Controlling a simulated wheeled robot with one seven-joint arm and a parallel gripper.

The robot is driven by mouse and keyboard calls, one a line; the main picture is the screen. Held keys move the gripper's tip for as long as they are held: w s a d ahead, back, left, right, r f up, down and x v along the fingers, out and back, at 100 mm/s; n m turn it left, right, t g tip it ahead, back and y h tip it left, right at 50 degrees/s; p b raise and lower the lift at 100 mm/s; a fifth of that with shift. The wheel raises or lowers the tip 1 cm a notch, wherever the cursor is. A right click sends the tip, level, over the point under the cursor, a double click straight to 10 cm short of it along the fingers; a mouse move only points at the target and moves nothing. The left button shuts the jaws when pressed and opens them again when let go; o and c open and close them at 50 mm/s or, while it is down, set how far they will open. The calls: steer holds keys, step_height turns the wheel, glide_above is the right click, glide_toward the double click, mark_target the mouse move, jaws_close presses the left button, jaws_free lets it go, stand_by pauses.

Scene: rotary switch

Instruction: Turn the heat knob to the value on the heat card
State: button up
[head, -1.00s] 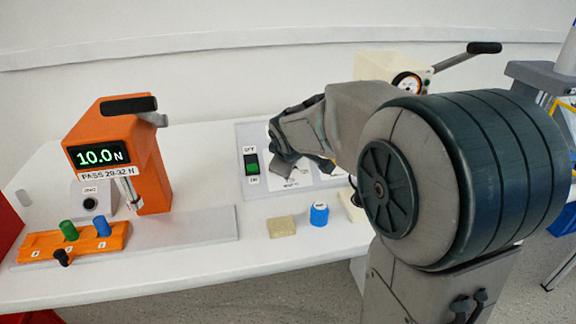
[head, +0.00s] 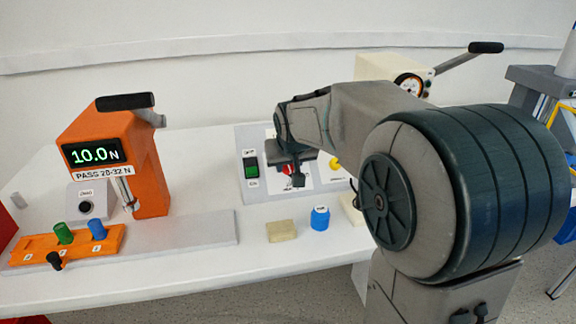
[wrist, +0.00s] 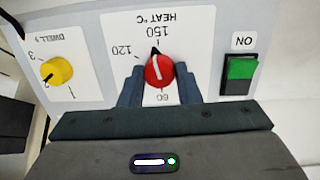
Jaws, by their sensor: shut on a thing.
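The red heat knob (wrist: 158,72) sits on a white panel face marked HEAT °C, shown upside down in the wrist view. In the head view, my gripper (head: 291,172) is over the panel, with a little of the red knob (head: 286,169) showing. I cannot make out a heat card in either view.
A yellow dwell knob (wrist: 56,72) and a green rocker switch (wrist: 241,70) flank the heat knob. A beige block (head: 281,231) and a blue cap (head: 320,218) stand before the panel. An orange force tester (head: 140,160) stands left.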

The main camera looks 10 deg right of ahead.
steer(key=shift+m, duration=1.1)
steer(key=o, duration=0.7)
steer(key=shift+r, duration=0.1)
steer(key=p+v, duration=0.2)
steer(key=v, duration=1.1)
steer(key=shift+s+r, duration=0.15)
steer(key=shift+r, duration=0.2)
steer(key=shift+d, duration=0.1)
